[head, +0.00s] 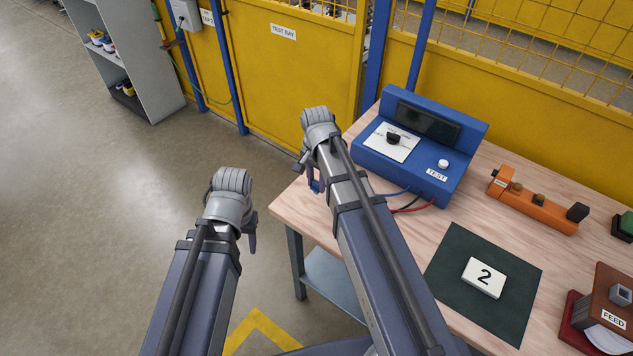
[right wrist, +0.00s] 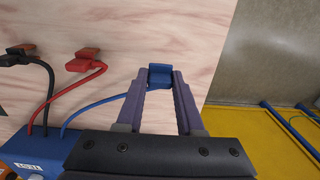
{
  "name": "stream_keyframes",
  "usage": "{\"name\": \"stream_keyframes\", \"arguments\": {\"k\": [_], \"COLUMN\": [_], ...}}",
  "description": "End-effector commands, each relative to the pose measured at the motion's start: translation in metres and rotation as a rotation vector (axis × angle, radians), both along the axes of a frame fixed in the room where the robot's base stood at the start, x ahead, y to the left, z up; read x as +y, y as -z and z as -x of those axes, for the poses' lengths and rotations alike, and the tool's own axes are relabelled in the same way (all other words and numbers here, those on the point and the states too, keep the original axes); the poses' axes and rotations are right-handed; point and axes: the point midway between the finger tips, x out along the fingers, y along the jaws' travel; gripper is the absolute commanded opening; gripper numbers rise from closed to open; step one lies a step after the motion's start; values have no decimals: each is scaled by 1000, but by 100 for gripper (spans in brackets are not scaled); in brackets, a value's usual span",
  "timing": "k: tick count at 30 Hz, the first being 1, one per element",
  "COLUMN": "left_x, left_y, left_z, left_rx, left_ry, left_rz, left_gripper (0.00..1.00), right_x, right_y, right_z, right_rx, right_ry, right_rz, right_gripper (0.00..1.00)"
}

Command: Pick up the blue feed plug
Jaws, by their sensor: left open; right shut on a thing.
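The blue feed plug (right wrist: 160,75) is held between the fingertips of my right gripper in the right wrist view, with its blue cable running to the blue tester. In the head view the blue plug (head: 316,187) shows as a small patch beside my right gripper (head: 311,178), near the table's left edge. My right gripper is shut on it; whether the plug touches the table I cannot tell. My left gripper (head: 250,238) is open and empty over the floor, left of the table; its fingers are partly hidden by its wrist.
The blue tester (head: 415,150) stands at the back of the wooden table (head: 415,245). A red plug (right wrist: 84,60) and a black plug (right wrist: 20,55) lie near the blue one. A dark mat (head: 448,265) with a "2" card, an orange device (head: 535,205) and a FEED block (head: 607,300) are to the right.

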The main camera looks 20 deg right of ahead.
Motion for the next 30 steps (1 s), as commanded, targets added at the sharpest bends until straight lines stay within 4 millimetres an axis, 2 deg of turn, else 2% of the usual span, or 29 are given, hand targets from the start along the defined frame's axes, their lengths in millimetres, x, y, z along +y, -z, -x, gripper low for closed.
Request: {"name": "stream_keyframes", "arguments": {"k": [1, 3, 9, 12, 30], "left_x": [0, 0, 0, 0, 0], "left_y": [-16, -28, -58, -67, -69], "left_z": [0, 0, 0, 0, 0], "left_rx": [0, 0, 0, 0, 0], "left_ry": [0, 0, 0, 0, 0], "left_rz": [0, 0, 0, 0, 0], "left_gripper": [50, 50, 50, 50, 50], "right_x": [0, 0, 0, 0, 0], "right_y": [-16, -28, -58, -67, -69], "right_z": [0, 0, 0, 0, 0], "right_rx": [0, 0, 0, 0, 0], "right_ry": [0, 0, 0, 0, 0], "right_rz": [0, 0, 0, 0, 0], "right_gripper": [0, 0, 0, 0, 0]}}
